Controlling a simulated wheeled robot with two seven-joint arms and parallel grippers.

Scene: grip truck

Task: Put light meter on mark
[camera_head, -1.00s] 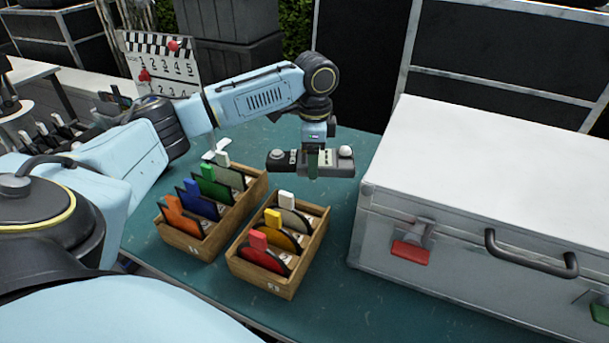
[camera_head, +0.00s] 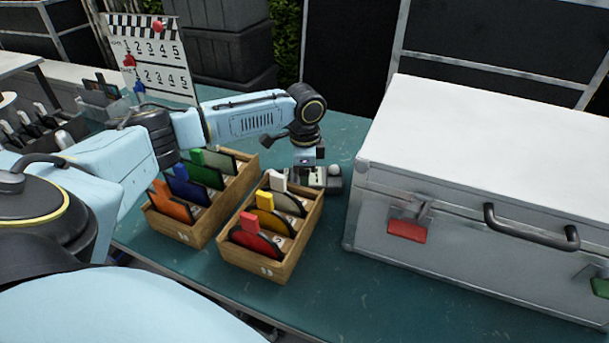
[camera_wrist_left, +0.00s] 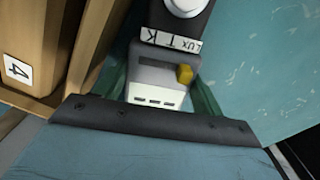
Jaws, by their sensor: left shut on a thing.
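The light meter (camera_head: 332,183) is a small dark and grey device with a white dome, at the far side of the teal table beyond the wooden boxes. In the left wrist view the meter (camera_wrist_left: 158,78) shows a pale body, a yellow knob and a label reading LUX T K. My left gripper (camera_head: 308,172) is shut on it, one finger on each side. The meter is low, at or just above the table; I cannot tell if it touches. I cannot make out a mark. My right gripper is out of view.
Two wooden boxes with coloured filters stand left of the meter, the near one (camera_head: 247,265) close to it. A large silver case (camera_head: 470,130) stands to the right. A clapperboard (camera_head: 160,75) stands behind my arm. Bare teal table (camera_head: 310,255) lies in front.

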